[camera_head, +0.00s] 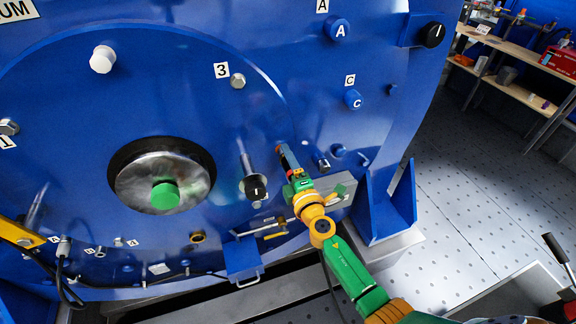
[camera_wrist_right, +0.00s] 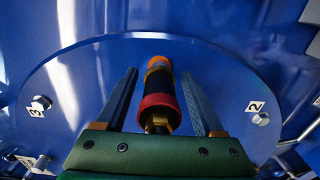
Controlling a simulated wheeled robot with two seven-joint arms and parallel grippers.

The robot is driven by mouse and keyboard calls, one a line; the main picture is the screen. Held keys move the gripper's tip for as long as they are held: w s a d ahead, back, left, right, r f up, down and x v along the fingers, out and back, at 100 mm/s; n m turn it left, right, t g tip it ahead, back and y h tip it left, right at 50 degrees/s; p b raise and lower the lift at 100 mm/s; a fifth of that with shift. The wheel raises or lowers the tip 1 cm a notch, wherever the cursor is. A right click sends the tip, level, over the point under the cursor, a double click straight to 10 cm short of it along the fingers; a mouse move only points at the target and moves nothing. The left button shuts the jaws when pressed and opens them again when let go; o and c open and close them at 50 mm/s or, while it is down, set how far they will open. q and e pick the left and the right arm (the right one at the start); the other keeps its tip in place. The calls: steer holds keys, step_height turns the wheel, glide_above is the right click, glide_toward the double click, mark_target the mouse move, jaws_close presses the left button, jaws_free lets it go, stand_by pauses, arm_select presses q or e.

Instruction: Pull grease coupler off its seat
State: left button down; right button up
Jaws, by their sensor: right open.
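The grease coupler (camera_wrist_right: 158,92) shows in the right wrist view as a black cylinder with a red band at its near end and an orange far end. It lies lengthwise between the two fingers of my right gripper (camera_wrist_right: 158,74). The fingers are open, with a gap visible on each side of the coupler. In the head view my right gripper (camera_head: 284,152) is at the blue motor face, right of centre. The coupler is mostly hidden there by the gripper, and its seat cannot be made out. My left gripper is not in view.
The blue motor face (camera_head: 90,90) carries a silver post (camera_head: 246,160) just left of my gripper and a shaft with a green centre (camera_head: 165,196). Blue caps A (camera_head: 338,28) and C (camera_head: 353,98) sit above right. A blue bracket (camera_head: 393,205) stands at right.

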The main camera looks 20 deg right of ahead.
steer(key=shift+w, duration=0.5)
stand_by(0.8)
jaws_close()
stand_by(1.3)
steer(key=shift+s, duration=0.15)
